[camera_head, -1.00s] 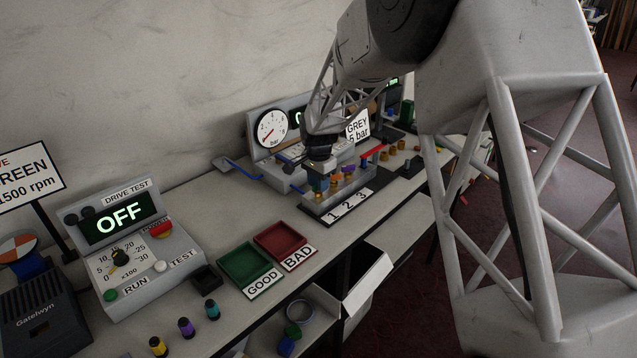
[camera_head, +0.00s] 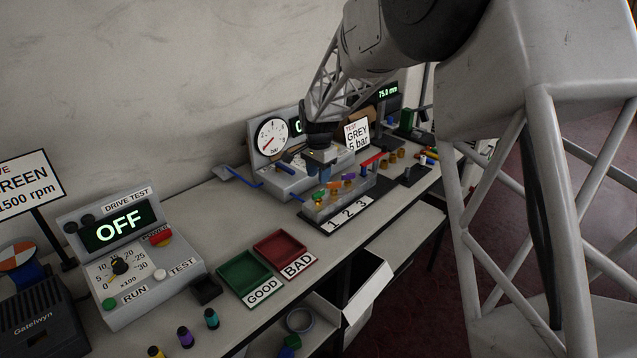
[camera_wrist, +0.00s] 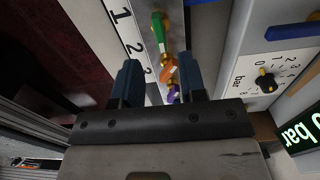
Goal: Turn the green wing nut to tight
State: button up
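The green wing nut (camera_head: 319,197) is at the near end of a row on a clear-looking block behind the 1-2-3 label strip (camera_head: 348,213). An orange wing nut (camera_head: 334,185) and a purple wing nut (camera_head: 348,176) follow behind it. In the wrist view the green wing nut (camera_wrist: 159,32) shows as a long bar beyond my fingertips, nearest number 1. My gripper (camera_head: 319,171) is above the row, its two blue fingers apart and empty. In the wrist view my gripper (camera_wrist: 160,66) frames the orange wing nut (camera_wrist: 166,70); the purple one is partly hidden.
A pressure box with a round gauge (camera_head: 271,136) and a blue lever (camera_head: 238,174) stands behind the row. A red handle (camera_head: 373,158) and brass fittings lie to the right. Green (camera_head: 223,281) and red (camera_head: 262,248) trays sit in front, left. Space above the trays is clear.

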jog(key=shift+r, duration=0.8)
jog(key=s+d+r+n, duration=0.1)
jog(key=s+d+r, duration=0.3)
jog(key=s, duration=0.3)
jog(key=s+d+r+n+t, duration=0.1)
jog(key=s+d+r+n, duration=0.2)
jog(key=s, duration=0.5)
jog(key=s+d+r, duration=0.4)
jog(key=s+r, duration=0.1)
jog(key=s, duration=0.2)
jog(key=s+d+n, duration=0.2)
jog(key=s+d, duration=0.1)
jog(key=s, duration=1)
jog(key=s+d+f+n+t, duration=0.1)
jog(key=s+d+n, duration=0.2)
jog(key=s, duration=1)
jog(key=shift+d+t, duration=0.3)
jog(key=shift+d, duration=0.05)
